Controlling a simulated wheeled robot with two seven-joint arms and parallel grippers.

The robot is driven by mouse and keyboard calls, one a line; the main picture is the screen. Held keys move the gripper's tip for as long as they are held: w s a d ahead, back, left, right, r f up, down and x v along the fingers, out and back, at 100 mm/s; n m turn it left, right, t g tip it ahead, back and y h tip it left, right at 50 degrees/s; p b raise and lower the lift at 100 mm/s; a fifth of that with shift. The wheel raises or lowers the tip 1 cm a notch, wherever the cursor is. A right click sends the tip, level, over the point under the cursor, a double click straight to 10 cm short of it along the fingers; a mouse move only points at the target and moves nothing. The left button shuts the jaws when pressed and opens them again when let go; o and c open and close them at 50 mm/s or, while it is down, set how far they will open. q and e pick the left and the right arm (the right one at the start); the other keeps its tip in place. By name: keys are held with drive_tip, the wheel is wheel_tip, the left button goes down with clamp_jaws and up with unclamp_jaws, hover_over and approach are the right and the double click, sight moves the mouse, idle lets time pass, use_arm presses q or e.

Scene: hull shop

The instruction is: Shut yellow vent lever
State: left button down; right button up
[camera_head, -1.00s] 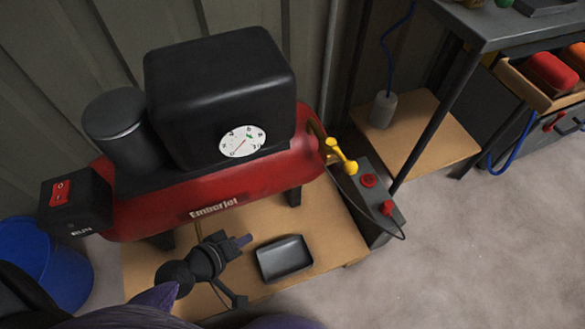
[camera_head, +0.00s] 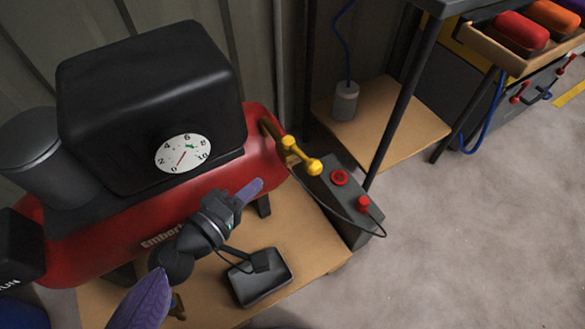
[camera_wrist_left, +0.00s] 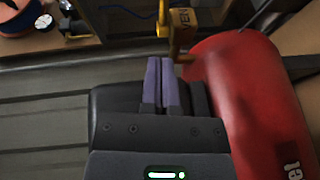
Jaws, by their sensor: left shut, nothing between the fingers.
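The yellow vent lever (camera_head: 301,156) sticks out at the right end of the red compressor tank (camera_head: 262,150). In the left wrist view the yellow lever (camera_wrist_left: 178,28) shows at the top, with part of the word "VENT" on it. My left gripper (camera_head: 252,189) is shut and empty, in front of the tank and to the lower left of the lever, apart from it in the head view. In the left wrist view its purple fingers (camera_wrist_left: 161,84) lie together and point toward the lever. My right gripper is not in view.
A black tray (camera_head: 259,290) sits on the wooden board below my left arm. A grey box with red buttons (camera_head: 345,200) and a looping black cable stands right of the lever. A black table leg (camera_head: 400,100) rises behind it. Open floor lies to the right.

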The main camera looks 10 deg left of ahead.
sight(304, 161)
use_arm(q)
drive_tip(key=w+d, duration=0.2)
drive_tip(key=w+d+f, duration=0.1)
drive_tip(key=w+d, duration=0.2)
drive_tip(key=shift+w+d+f, duration=0.1)
drive_tip(key=shift+w+f, duration=0.05)
drive_tip(key=shift+w+d+f, duration=0.1)
drive_tip(key=shift+w+d, duration=0.05)
drive_tip(key=shift+d, duration=0.4)
